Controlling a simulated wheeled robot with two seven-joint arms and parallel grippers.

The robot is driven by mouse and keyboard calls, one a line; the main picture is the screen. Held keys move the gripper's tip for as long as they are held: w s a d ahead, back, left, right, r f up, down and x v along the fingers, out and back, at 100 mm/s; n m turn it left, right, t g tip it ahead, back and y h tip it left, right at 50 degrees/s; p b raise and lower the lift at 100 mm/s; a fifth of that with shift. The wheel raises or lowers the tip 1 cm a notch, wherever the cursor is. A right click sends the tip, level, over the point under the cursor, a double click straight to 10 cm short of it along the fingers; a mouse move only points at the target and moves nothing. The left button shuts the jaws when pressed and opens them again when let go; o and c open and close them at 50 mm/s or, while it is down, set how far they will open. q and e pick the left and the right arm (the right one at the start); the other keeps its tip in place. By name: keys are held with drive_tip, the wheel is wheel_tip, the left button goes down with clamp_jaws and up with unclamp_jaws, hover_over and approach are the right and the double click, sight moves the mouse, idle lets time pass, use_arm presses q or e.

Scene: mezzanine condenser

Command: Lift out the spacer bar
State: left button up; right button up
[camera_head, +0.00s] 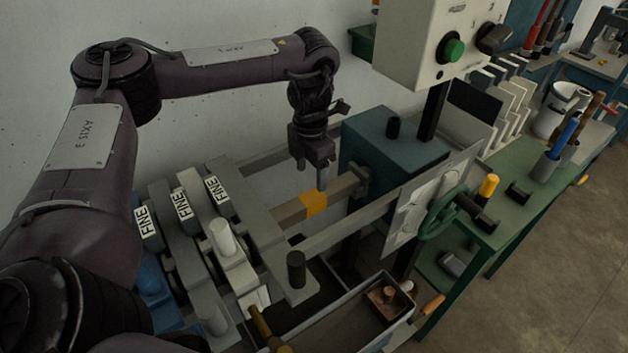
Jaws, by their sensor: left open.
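A grey bar with a yellow band, which looks like the spacer bar (343,188), lies across the middle of the machine. It runs between the grey blocks on the left and the blue-grey housing on the right. My left gripper (312,174) points down just above and behind the bar, close to the yellow band. It is open and holds nothing. I cannot tell whether a fingertip touches the bar. My right gripper is not in view.
Several blocks marked FINE (183,204) stand at the left. A long rail (340,226) runs in front of the bar, with a dark upright knob (296,268) near its left end. A green handwheel (441,212) and a control box (420,45) stand at the right.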

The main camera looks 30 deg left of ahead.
sight(312, 196)
use_arm(q)
drive_tip(key=shift+s+d+f, duration=0.15)
drive_tip(key=shift+s+f, duration=0.2)
drive_tip(key=shift+f, duration=0.05)
drive_tip(key=shift+s+d+f+b, duration=0.3)
drive_tip(key=shift+s+d+f, duration=0.1)
drive_tip(key=shift+s+d, duration=0.2)
drive_tip(key=shift+w+a+f, duration=0.15)
drive_tip(key=shift+w+f, duration=0.05)
drive_tip(key=shift+f, duration=0.75)
drive_tip(key=shift+w+a+f, duration=0.15)
drive_tip(key=shift+f, duration=0.45)
drive_tip(key=shift+w+a+f, duration=0.15)
drive_tip(key=shift+f, duration=0.4)
drive_tip(key=shift+d+f, duration=0.1)
drive_tip(key=shift+f, duration=0.45)
drive_tip(key=shift+c, duration=0.7)
drive_tip(key=c, duration=0.5)
clamp_jaws()
drive_tip(key=shift+r, duration=0.1)
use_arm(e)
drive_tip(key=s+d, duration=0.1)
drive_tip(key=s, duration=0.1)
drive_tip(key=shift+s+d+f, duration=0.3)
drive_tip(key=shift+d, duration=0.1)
